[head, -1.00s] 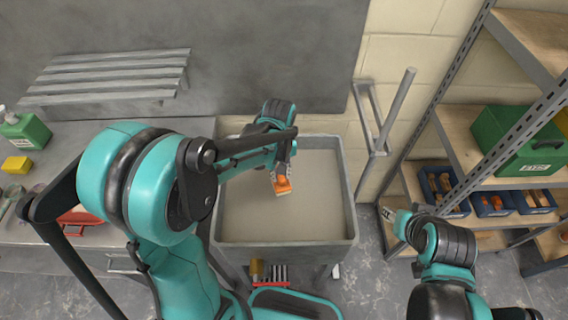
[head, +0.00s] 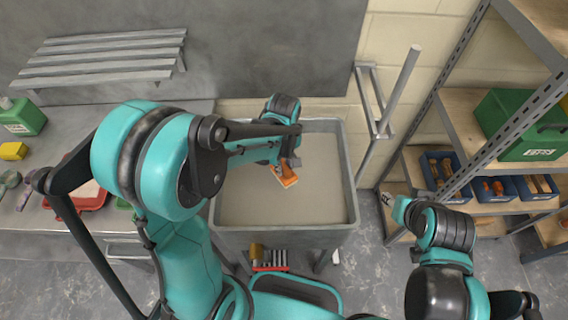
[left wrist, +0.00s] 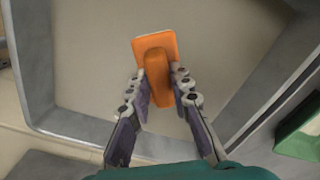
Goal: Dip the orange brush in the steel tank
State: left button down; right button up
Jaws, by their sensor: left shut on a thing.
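The steel tank (head: 352,215) is a grey open tub filled with flat, beige-grey material. The orange brush (head: 285,176) is over the inside of the tank, near its middle, tilted in the head view. My left gripper (head: 290,161) is shut on the brush's handle. In the left wrist view the orange brush (left wrist: 155,48) sticks out beyond the fingers of my left gripper (left wrist: 160,86), with the tank's rim (left wrist: 85,127) around it. I cannot tell whether the brush touches the surface. My right gripper (head: 388,199) is small at the right, outside the tank; its jaws are unclear.
A grey bench (head: 60,235) at the left bears a green container (head: 22,118), a yellow block (head: 13,151) and a red tray (head: 90,196). A shelf rack at the right holds a green case (head: 520,125) and blue bins (head: 490,189). A metal post (head: 390,110) stands behind the tank's right side.

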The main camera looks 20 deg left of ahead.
aim_at(284, 165)
pick_arm(q)
notch_tip(284, 165, down, 13)
jog(key=b, duration=1)
jog(key=shift+b, duration=0.3)
notch_tip(284, 165, up, 17)
jog(key=p, duration=1.3)
dwell(2.3)
jog(key=shift+r+p, duration=1.6)
jog(key=shift+r, duration=0.4)
jog(key=shift+f, duration=0.1)
